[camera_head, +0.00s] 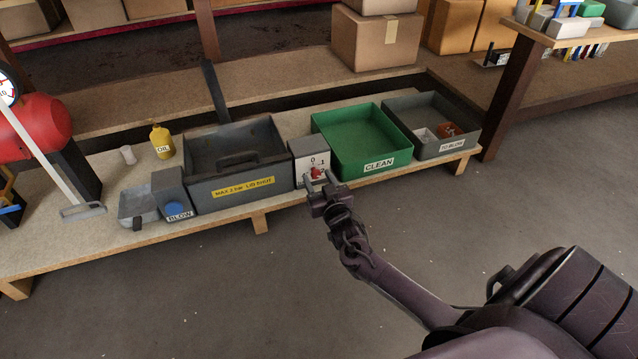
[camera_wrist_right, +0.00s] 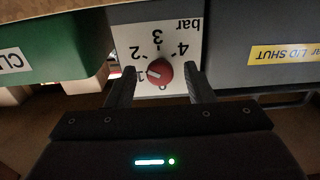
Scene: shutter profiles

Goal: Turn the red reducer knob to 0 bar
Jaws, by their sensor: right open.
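The red reducer knob (camera_head: 316,173) sits on the white dial face of a small grey box (camera_head: 303,147) on the bench. In the right wrist view the red knob (camera_wrist_right: 160,73) is upside down among the numbers 1 to 4 and the word "bar". A light mark on it appears to point toward the 1. My right gripper (camera_head: 321,181) is open in front of the dial, its fingers on either side of the knob with gaps. I cannot tell how deep the fingertips reach. My left gripper is not in view.
A green CLEAN tray (camera_head: 368,166) and a grey TO BLOW tray (camera_head: 445,151) stand right of the box. A grey lidded bin (camera_head: 228,197) with a yellow label stands directly left. Further left are a BLOW box (camera_head: 171,191) and a yellow oil bottle (camera_head: 161,140). The floor in front is clear.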

